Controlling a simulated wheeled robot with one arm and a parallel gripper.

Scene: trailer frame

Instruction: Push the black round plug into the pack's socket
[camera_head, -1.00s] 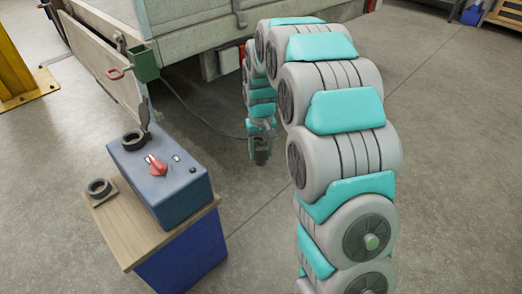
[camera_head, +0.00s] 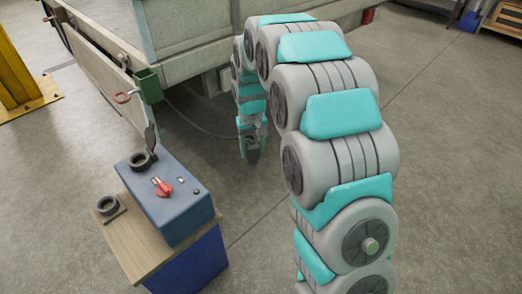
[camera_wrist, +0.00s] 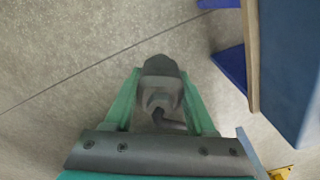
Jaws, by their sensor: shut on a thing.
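The black round plug (camera_wrist: 160,80) is between the green fingers of my gripper (camera_wrist: 160,100) in the wrist view, with its cable running back under the gripper. In the head view my gripper (camera_head: 250,145) hangs low in front of the trailer, right of the pack, with the plug pointing down. The pack (camera_head: 175,205) is a blue-grey box with a red switch (camera_head: 162,187) on top. Its round black socket (camera_head: 141,161) is at the far left of the top, with the lid (camera_head: 150,136) standing up. The gripper is clear of the pack.
The pack stands on a wooden-topped blue stand (camera_head: 140,245), beside a black ring holder (camera_head: 108,206). A green box (camera_head: 149,86) on the trailer (camera_head: 190,40) has the cable leaving it. Open floor lies between gripper and stand.

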